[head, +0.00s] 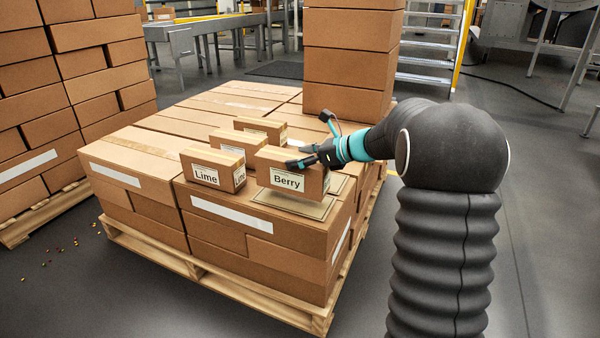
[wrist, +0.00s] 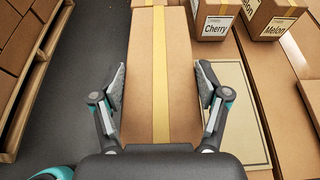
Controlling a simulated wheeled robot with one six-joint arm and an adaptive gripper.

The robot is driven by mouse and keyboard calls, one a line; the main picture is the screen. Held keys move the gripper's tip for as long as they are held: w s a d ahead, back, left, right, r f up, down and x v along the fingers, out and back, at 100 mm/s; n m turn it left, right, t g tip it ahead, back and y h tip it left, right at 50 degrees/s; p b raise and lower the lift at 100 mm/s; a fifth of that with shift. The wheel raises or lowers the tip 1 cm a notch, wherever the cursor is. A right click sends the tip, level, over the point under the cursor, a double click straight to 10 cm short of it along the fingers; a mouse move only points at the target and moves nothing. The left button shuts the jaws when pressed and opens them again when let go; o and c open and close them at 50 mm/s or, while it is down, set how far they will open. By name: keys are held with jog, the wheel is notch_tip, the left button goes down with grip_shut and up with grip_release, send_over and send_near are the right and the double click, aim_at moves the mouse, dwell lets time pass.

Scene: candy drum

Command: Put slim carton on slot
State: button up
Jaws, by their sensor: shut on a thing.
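A slim brown carton labelled Berry (head: 286,182) is held upright by my gripper (head: 305,160), just above the box tops at the near right of the stack. In the wrist view the fingers (wrist: 160,95) press on both sides of the carton (wrist: 175,75), which has a yellow tape strip along its top. The slot, a pale flat rectangle with a dark outline (head: 295,209), lies below the carton and is partly hidden by it. In the wrist view the slot (wrist: 240,115) shows to the right of the carton.
A Lime carton (head: 208,177) stands just left of the Berry carton. Cherry (wrist: 213,22) and Melon (wrist: 272,18) cartons stand farther off in the wrist view. A tall box column (head: 350,60) rises at the back right of the stack. The pallet edge (head: 290,315) is at the front.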

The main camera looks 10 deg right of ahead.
jog(key=shift+f+b, duration=0.4)
jog(key=shift+f, duration=1.55)
jog(key=shift+f, duration=0.2)
jog(key=o, duration=1.8)
